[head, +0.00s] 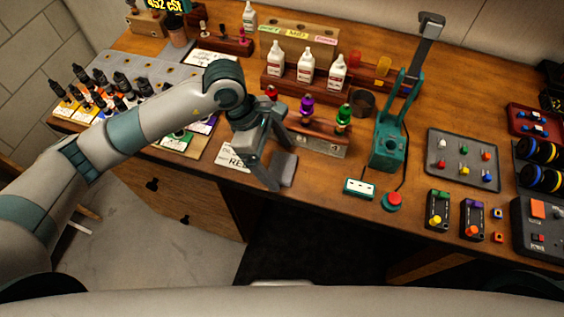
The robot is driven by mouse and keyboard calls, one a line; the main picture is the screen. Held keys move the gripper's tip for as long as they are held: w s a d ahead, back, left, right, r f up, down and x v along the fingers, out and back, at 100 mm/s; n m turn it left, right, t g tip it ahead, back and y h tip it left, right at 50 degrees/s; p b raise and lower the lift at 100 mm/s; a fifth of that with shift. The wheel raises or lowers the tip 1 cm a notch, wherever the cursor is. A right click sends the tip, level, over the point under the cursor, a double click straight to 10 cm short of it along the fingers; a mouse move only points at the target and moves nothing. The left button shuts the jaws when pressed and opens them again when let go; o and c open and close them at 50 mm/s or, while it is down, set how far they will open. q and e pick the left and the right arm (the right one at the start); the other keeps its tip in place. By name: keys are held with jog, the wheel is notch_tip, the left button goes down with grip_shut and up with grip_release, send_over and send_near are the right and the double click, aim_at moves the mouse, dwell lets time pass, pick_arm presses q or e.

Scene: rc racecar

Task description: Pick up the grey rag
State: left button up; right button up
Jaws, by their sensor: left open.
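A small grey folded piece, which looks like the grey rag (287,170), lies near the front edge of the wooden bench, below the rack with the purple and green pieces. My left gripper (276,160) reaches in from the left and points down at it, jaws apart. One dark finger is on the rag's left side and covers part of it. I cannot tell whether the finger touches the rag. My right gripper is not in view.
A white card (234,157) lies left of the gripper. A wooden rack (318,146) stands just behind the rag. A teal tool stand (386,145) and a red button (393,201) are to the right. White bottles (307,68) stand farther back. Bare bench lies right of the rag.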

pick_arm(q)
jog(key=shift+s+d+f, duration=0.1)
jog(key=shift+d+f, duration=0.15)
jog(key=shift+f, duration=0.4)
jog(key=c, duration=1.1)
jog(key=shift+c, duration=0.2)
